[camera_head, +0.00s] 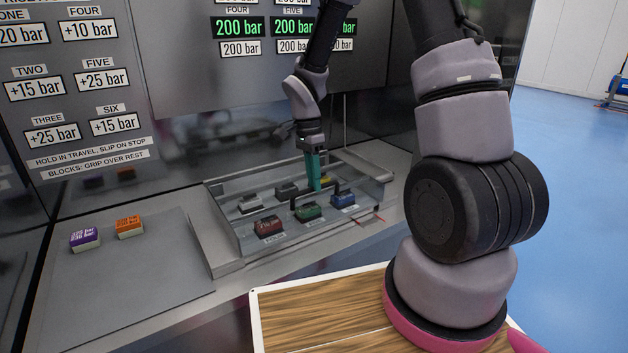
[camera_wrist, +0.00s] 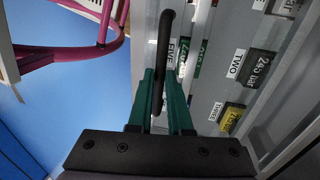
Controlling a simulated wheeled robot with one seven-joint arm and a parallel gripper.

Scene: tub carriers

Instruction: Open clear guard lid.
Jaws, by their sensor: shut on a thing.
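The clear guard lid (camera_head: 352,181) covers a grey tray of labelled blocks on the counter. Its pane is see-through, so its tilt is hard to tell, but it looks closed or nearly so. A black bar handle (camera_head: 301,196) is on the lid and also shows in the wrist view (camera_wrist: 165,45). My gripper (camera_head: 314,187) reaches down from above with teal fingers. In the wrist view my gripper (camera_wrist: 160,100) has one finger on each side of the bar and is shut on it.
Under the lid are several blocks, including a red one (camera_head: 268,226), a green one (camera_head: 308,211) and a blue one (camera_head: 343,200). A purple block (camera_head: 84,239) and an orange block (camera_head: 129,226) lie on the counter at left. A display panel (camera_head: 250,70) stands behind.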

